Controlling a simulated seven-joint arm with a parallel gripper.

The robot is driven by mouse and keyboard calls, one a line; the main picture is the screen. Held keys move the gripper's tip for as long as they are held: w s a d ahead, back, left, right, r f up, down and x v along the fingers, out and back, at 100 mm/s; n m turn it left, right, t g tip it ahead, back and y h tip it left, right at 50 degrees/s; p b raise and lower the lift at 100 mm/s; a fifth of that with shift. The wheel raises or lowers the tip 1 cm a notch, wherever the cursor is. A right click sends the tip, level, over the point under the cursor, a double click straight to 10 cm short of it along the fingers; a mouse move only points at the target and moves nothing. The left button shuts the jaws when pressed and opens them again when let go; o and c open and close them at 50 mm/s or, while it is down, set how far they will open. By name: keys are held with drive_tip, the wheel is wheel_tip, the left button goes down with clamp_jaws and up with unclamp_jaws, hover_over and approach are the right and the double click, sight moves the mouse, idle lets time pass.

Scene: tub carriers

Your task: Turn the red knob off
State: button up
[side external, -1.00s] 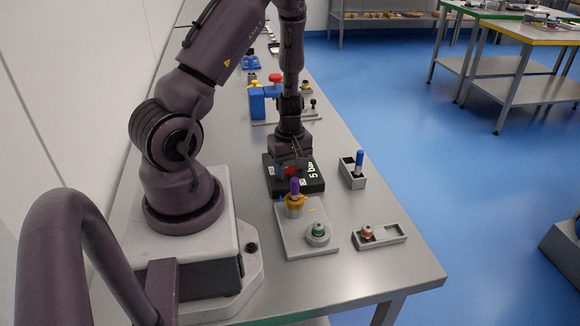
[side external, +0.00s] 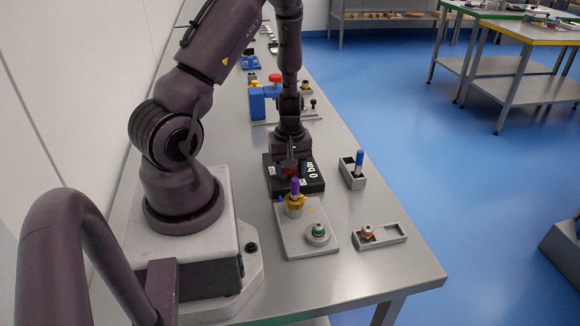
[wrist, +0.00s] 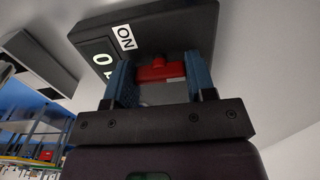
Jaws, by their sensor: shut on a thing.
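The red knob (wrist: 160,69) sits on a dark box (wrist: 165,24) and is between my gripper's blue fingertips in the wrist view. My gripper (wrist: 161,76) is shut on it. In the side view the gripper (side external: 291,163) comes down onto the box (side external: 279,186), and the red knob (side external: 289,170) is mostly hidden by the fingers. The box display (side external: 313,170) reads "0 ba", the rest cut off or unclear. A white label (wrist: 125,37) reading "ON" is beside the knob in the wrist view.
In front of the box is a grey plate (side external: 293,240) with a purple-topped yellow piece (side external: 295,199) and a green-ringed knob (side external: 318,232). A tray with a blue-topped peg (side external: 359,160) and a tray with an orange-ringed piece (side external: 366,231) stand to the right. Blue blocks (side external: 257,104) stand behind.

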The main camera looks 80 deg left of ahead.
drive_tip(key=o, duration=0.9)
drive_tip(key=shift+r, duration=0.1)
wheel_tip(320, 180, up, 13)
drive_tip(key=shift+f, duration=0.1)
drive_tip(key=d+r+m+t, duration=0.2)
drive_tip(key=d+r+m, duration=0.4)
drive_tip(key=d, duration=0.1)
drive_tip(key=s+d+r+m+t, duration=0.1)
drive_tip(key=d+r+m, duration=0.5)
drive_tip(key=d, duration=0.1)
drive_tip(key=s+d+r+m+t, duration=0.1)
drive_tip(key=d+r+m+t, duration=0.1)
drive_tip(key=d+r+m, duration=0.3)
drive_tip(key=shift+s+d+r+m+t, duration=0.1)
drive_tip(key=shift+d+r+m+t, duration=0.1)
drive_tip(key=shift+d+r, duration=0.35)
drive_tip(key=shift+s+d+r+m+t, duration=0.1)
drive_tip(key=shift+d+r+m, duration=0.15)
drive_tip(key=shift+d, duration=0.45)
